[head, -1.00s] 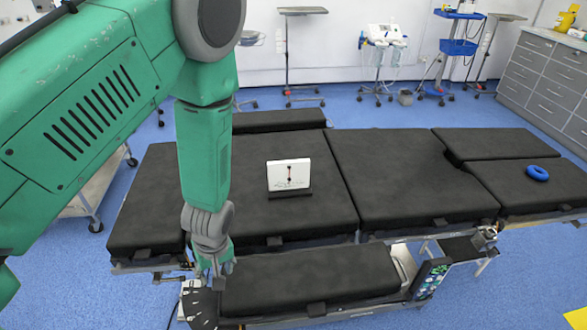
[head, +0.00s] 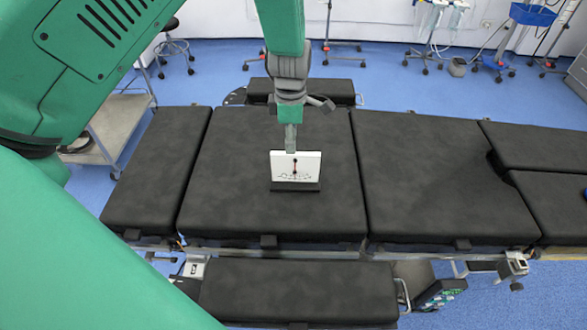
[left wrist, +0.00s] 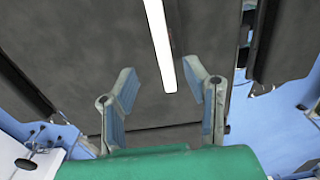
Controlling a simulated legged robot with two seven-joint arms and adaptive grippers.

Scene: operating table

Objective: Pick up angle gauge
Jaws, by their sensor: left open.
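The angle gauge (head: 310,165) is a thin white upright plate with a dark red pointer and small scale marks on its face. It stands on a dark base (head: 296,187) on the black padded operating table. My left gripper (head: 291,145) points down just above the gauge's top edge in the head view. In the left wrist view the gauge (left wrist: 160,40) shows edge-on as a narrow white strip. Its near end lies between the spread fingers of my left gripper (left wrist: 160,75), with gaps on both sides. The gripper is open and holds nothing. My right gripper is out of view.
The black table padding (head: 230,165) around the gauge is clear. Another black pad (head: 300,290) sits at the near side of the table. A grey trolley (head: 115,125) stands at the left, and wheeled stands are along the back.

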